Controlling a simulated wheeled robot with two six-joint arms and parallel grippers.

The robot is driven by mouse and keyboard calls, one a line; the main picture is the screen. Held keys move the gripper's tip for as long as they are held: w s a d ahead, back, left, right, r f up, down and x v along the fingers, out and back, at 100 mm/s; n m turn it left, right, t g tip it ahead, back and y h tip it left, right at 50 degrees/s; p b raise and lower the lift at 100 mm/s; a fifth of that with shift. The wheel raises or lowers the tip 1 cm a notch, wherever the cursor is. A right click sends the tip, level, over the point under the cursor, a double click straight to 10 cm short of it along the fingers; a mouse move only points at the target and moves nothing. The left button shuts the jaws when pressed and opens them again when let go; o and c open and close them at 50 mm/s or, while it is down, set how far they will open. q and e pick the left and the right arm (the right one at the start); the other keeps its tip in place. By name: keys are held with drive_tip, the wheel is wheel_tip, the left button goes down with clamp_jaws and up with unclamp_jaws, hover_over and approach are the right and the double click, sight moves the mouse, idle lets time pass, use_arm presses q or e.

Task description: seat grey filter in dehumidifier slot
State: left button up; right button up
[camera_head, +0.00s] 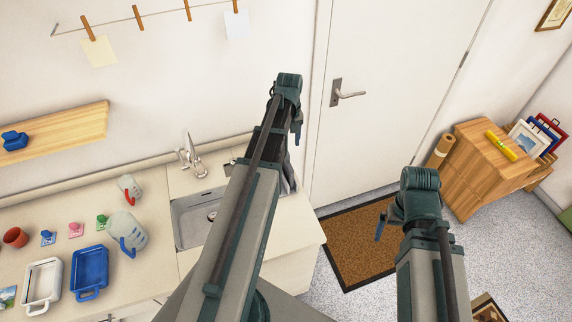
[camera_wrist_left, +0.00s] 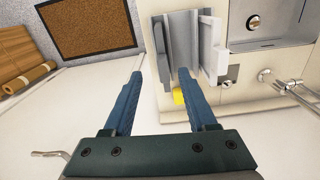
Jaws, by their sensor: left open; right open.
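In the left wrist view, a pale appliance, apparently the dehumidifier (camera_wrist_left: 212,50), stands on the counter beside the sink. It has a tall grey recess facing me. A grey upright panel (camera_wrist_left: 164,60) shows at its left side; I cannot tell whether this is the filter or part of the housing. My left gripper (camera_wrist_left: 160,76) is open, with nothing held between its fingers, and points towards the appliance. In the head view my left arm hides most of the appliance. My right gripper (camera_head: 381,226) is open and empty, over the floor.
The sink (camera_head: 192,218) and tap (camera_head: 190,155) are left of my left arm. The counter holds a blue tray (camera_head: 90,270), a white tray (camera_head: 42,283), jugs and small items. Behind are a door (camera_head: 395,60), a brown mat (camera_head: 350,245) and a wooden cabinet (camera_head: 475,175).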

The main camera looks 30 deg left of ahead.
sight(287, 165)
use_arm(q)
drive_tip(key=shift+w+a+n, duration=0.25)
drive_tip(key=shift+a+n, duration=0.15)
drive_tip(key=shift+a, duration=0.55)
wheel_tip(287, 165, down, 9)
drive_tip(key=b, duration=0.8)
drive_tip(key=shift+d+r+b, duration=0.1)
drive_tip(key=shift+b, duration=0.3)
drive_tip(key=f+b, duration=0.5)
drive_tip(key=shift+d+f, duration=0.1)
drive_tip(key=shift+d, duration=0.3)
clamp_jaws()
